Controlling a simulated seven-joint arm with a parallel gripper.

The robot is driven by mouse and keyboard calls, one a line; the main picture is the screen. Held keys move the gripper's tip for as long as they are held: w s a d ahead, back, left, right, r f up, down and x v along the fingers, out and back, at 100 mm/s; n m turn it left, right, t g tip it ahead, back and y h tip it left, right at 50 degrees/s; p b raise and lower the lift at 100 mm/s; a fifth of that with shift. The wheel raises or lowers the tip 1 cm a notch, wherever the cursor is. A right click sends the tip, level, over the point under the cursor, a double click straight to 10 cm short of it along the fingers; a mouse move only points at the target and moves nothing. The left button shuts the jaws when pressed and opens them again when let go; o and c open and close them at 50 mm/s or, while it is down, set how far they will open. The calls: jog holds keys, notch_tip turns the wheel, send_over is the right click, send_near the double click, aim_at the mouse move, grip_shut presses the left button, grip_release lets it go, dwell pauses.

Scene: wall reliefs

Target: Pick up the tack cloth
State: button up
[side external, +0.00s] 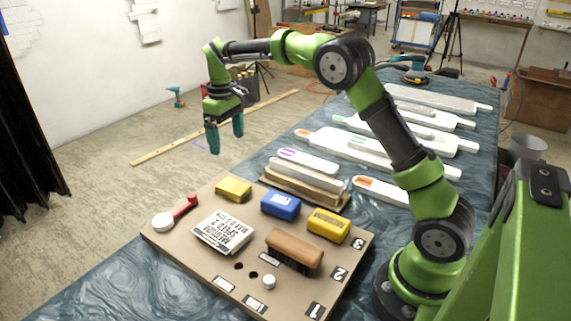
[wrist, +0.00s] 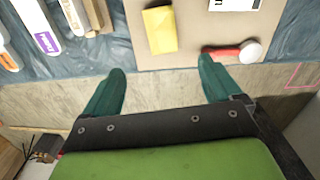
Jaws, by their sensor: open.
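A plain yellow folded pad (side external: 234,189), which looks like the tack cloth, lies at the far left part of a tan board (side external: 160,240). It also shows in the wrist view (wrist: 160,29), near the board's edge, just beyond the gap between my fingers. My gripper (side external: 226,135) is raised above and behind the pad in the side view, apart from it. In the wrist view my gripper (wrist: 162,70) has its two green fingers wide apart with nothing between them.
The board also holds a red-handled tool (side external: 178,214), a white printed packet (side external: 223,232), a blue block (side external: 280,204), a second yellow block (side external: 328,225) and a brown brush (side external: 294,250). Several white paddle-like pieces (side external: 420,140) lie farther along the blue-covered table.

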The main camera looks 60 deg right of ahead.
send_over(233, 185)
notch_tip(233, 185, down, 9)
jog(key=shift+w+r, duration=0.15)
jog(key=shift+s+a+f, duration=0.1)
jog(key=shift+f, duration=1.25)
jog(key=shift+s+f, duration=0.1)
jog(key=shift+f, duration=1.2)
jog(key=c, duration=1.1)
